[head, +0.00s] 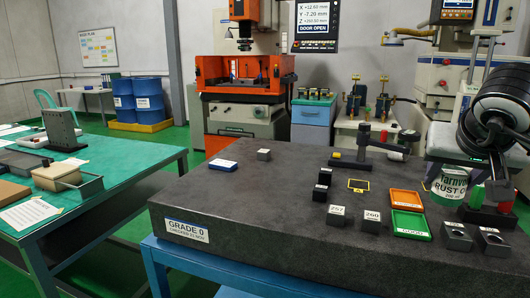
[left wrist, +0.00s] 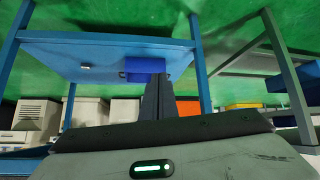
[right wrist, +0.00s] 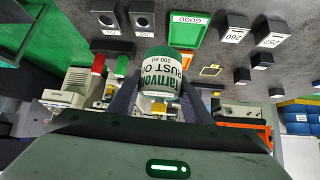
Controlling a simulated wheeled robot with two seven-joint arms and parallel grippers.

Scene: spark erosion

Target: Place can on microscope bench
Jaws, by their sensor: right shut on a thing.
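The can (head: 447,187) is white with a green band and rust-oil lettering. It is at the right of the head view, in front of the dark granite plate's right part. My right gripper (head: 456,164) is shut on it; the right wrist view shows the can (right wrist: 160,76) between the two dark fingers (right wrist: 158,103). Its lower end shows no clear contact with the plate. My left gripper (left wrist: 158,98) shows only in the left wrist view, with its fingers together and empty, by a blue frame. I cannot make out a microscope bench in these frames.
The granite plate (head: 270,215) carries black blocks (head: 337,215), an orange tray (head: 406,200), a green tray (head: 411,224), and a dark stand (head: 366,145). Its left front part is clear. A green-topped table (head: 110,185) with parts stands at the left, across a floor gap.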

